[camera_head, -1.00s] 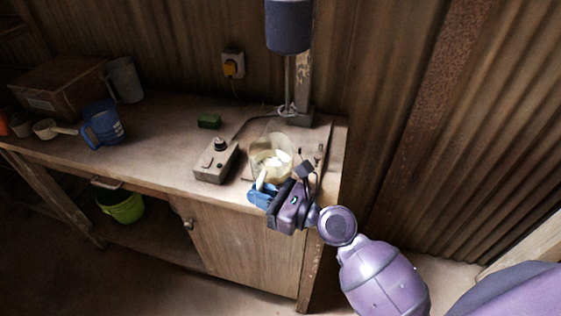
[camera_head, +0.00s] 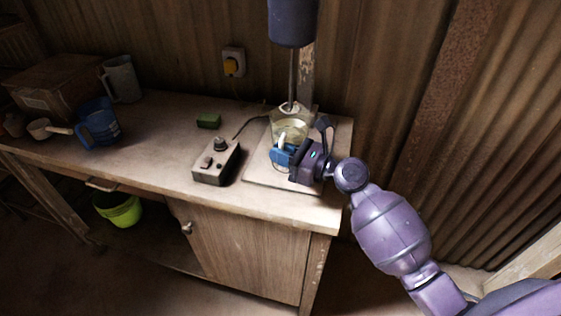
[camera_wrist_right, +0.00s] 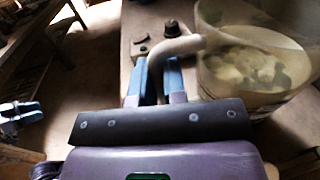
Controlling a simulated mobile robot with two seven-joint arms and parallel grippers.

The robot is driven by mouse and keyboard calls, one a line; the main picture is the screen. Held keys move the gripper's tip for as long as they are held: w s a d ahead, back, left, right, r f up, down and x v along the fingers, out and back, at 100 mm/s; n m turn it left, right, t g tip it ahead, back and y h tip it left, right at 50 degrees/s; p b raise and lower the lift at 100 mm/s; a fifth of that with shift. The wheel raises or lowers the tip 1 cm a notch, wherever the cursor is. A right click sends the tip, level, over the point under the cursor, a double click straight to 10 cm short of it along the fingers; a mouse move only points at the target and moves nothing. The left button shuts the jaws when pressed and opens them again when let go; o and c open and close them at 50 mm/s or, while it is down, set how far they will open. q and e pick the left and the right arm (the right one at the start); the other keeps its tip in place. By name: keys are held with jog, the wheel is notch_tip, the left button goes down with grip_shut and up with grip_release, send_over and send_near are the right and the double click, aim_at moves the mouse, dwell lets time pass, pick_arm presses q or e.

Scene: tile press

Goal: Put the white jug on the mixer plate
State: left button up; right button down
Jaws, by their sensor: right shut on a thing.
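The white jug (camera_head: 289,128) is pale and translucent, with lumpy whitish contents. It stands upright over the mixer plate (camera_head: 262,178), a flat pale board at the right end of the bench, just below the mixer's shaft (camera_head: 292,75). I cannot tell whether its bottom touches the plate. My right gripper (camera_head: 285,156) is shut on the jug's handle from the front right. In the right wrist view the blue fingers (camera_wrist_right: 155,82) close around the white handle (camera_wrist_right: 172,46), and the jug (camera_wrist_right: 255,68) is at the right.
The mixer's dark motor head (camera_head: 292,22) hangs above the jug. A control box (camera_head: 216,163) with knobs sits left of the plate. A green block (camera_head: 208,121), a blue jug (camera_head: 98,124), a grey jug (camera_head: 122,79), a scoop (camera_head: 42,129) and a box (camera_head: 55,88) stand farther left.

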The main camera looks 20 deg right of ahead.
jog(key=shift+f+b, duration=0.4)
jog(key=shift+f, duration=0.85)
jog(key=shift+f, duration=0.15)
jog(key=c, duration=1.2)
grip_release()
jog(key=shift+s+d, duration=0.1)
jog(key=shift+d, duration=0.05)
jog(key=v, duration=1.1)
jog(key=shift+s+d, duration=0.2)
jog(key=shift+s, duration=0.05)
